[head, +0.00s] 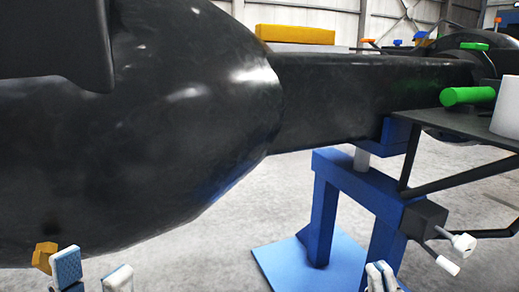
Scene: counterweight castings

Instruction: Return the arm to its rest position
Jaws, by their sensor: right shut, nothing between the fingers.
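My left gripper (92,275) shows at the bottom left edge, its two pale fingertips apart with nothing seen between them. My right gripper (381,277) shows at the bottom edge, right of the middle, its fingertips together and empty. Only the fingertips of both show; the arms are out of frame. A large glossy black casting (150,130) fills the left half, above and behind my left gripper. A long black beam (370,95) runs from it to the right.
A blue stand (352,183) is under the beam, its base plate (290,265) behind my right gripper. A dark shelf (470,122) at right carries a green cylinder (467,96) and a white cylinder (507,108). A small orange block (44,257) is beside my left gripper. Grey floor is open between.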

